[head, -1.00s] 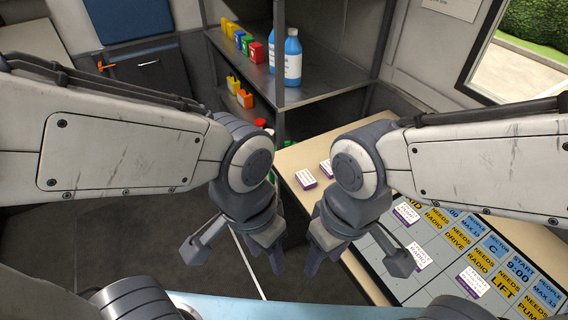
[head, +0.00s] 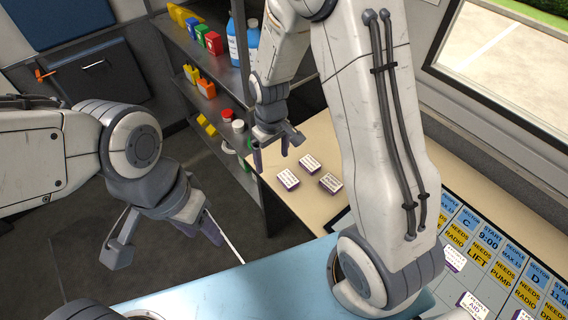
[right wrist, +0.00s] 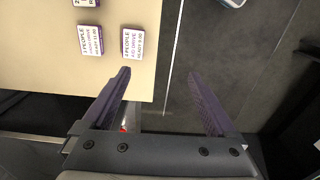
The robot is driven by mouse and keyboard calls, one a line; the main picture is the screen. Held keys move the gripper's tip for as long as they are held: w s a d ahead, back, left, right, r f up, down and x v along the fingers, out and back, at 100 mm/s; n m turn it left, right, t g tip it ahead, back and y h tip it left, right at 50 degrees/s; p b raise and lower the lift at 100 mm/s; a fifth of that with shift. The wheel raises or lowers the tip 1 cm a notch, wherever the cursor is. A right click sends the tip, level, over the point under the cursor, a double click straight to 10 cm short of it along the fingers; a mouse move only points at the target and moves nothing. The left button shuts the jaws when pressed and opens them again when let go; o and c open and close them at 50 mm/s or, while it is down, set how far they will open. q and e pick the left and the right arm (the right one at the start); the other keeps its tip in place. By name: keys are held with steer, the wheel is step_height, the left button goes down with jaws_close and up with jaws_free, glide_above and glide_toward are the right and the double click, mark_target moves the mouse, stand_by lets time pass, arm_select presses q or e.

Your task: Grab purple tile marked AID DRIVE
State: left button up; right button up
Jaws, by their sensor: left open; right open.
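Three small white-topped tiles with purple sides lie on the beige tabletop in the head view: a left tile (head: 288,179), a back tile (head: 309,163) and a right tile (head: 331,183). My left gripper (head: 165,240) is open and empty over the floor.
A board (head: 470,215) with blue and yellow cells and more tiles lies at the right, partly hidden by my right arm. A shelf (head: 222,97) with bottles and coloured containers stands behind the table. A light-blue surface (head: 230,285) lies in front.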

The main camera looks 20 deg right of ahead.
steer(key=w+d+f+p, duration=0.1)
steer(key=w+d+f, duration=0.1)
steer(key=d+f, duration=0.25)
glide_above(288, 177)
steer(key=f, duration=0.4)
steer(key=shift+s+a+m+p, duration=0.15)
steer(key=shift+a+m+p, duration=0.15)
steer(key=shift+a+p, duration=0.1)
steer(key=f+p, duration=0.1)
steer(key=f, duration=0.1)
steer(key=d+f+p, duration=0.1)
steer(key=f, duration=0.1)
steer(key=shift+f, duration=0.85)
arm_select(q)
step_height(288, 177, up, 5)
steer(key=shift+f, duration=0.1)
arm_select(e)
steer(key=shift+a, duration=0.1)
jaws_close()
steer(key=shift+r, duration=0.1)
